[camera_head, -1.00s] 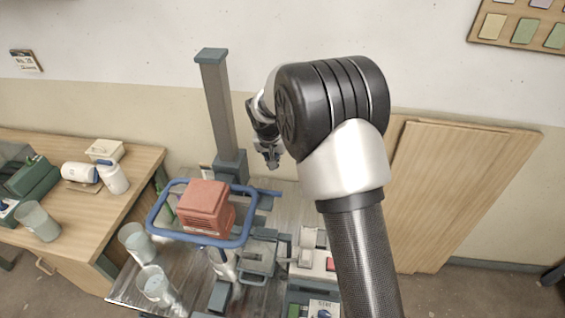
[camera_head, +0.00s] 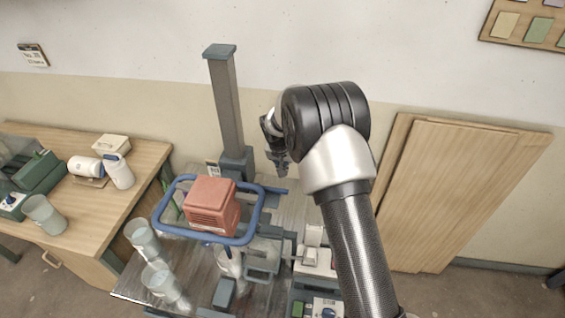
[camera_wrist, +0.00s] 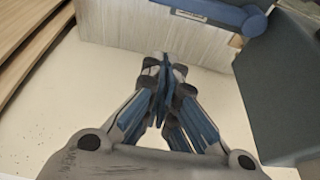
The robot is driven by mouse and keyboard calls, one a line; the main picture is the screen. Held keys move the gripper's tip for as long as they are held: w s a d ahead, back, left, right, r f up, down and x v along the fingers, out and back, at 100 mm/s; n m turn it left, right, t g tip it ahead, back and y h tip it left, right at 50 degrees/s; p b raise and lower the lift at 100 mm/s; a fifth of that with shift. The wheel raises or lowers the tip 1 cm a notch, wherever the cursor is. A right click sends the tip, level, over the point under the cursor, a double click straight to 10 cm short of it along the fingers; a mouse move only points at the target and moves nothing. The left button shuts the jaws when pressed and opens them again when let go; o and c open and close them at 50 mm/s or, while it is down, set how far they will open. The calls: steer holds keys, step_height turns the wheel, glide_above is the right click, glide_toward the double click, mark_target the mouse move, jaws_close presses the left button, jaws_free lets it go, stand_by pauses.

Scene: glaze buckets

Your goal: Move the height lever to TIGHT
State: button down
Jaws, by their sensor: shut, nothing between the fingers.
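A blue lever-like bar (camera_head: 273,190) sticks out to the right at the foot of the grey column (camera_head: 228,105); it seems to be the height lever. No TIGHT marking is readable. My gripper (camera_head: 281,172) is above the bar's right end, pointing down, and looks apart from it. In the wrist view my gripper (camera_wrist: 165,62) is shut and empty, its fingertips together. A blue bar with a rounded end (camera_wrist: 230,12) shows at the top right there, beyond the fingertips. A red motor box (camera_head: 212,205) sits within a blue ring (camera_head: 160,212) left of the bar.
Clear buckets (camera_head: 142,238) stand at the metal bench's left. Grey fixtures and a white device (camera_head: 313,258) crowd its front. A wooden table (camera_head: 85,225) is at left. Wooden boards (camera_head: 450,190) lean on the wall at right.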

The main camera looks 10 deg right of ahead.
mark_target(282, 189)
steer(key=s+f, duration=0.1)
steer(key=s+a+f, duration=0.1)
steer(key=f, duration=0.1)
steer(key=shift+s+f, duration=0.1)
steer(key=shift+s, duration=0.25)
steer(key=shift+a+f+b, duration=0.1)
steer(key=shift+b, duration=0.4)
steer(key=shift+s+f+m+b, duration=0.15)
steer(key=shift+s+m+b, duration=0.35)
steer(key=shift+b, duration=0.75)
steer(key=shift+s+a+m+b, duration=0.15)
steer(key=shift+m+b, duration=0.15)
steer(key=shift+b, duration=0.45)
steer(key=shift+s+a+r+h+b, duration=0.1)
steer(key=shift+s+a+h+b, duration=0.05)
steer(key=shift+s+b, duration=0.45)
steer(key=shift+s+a+r+h+b, duration=0.1)
steer(key=shift+s+h+b, duration=0.05)
steer(key=shift+s+b, duration=0.4)
steer(key=shift+w, duration=0.1)
steer(key=shift+r, duration=0.15)
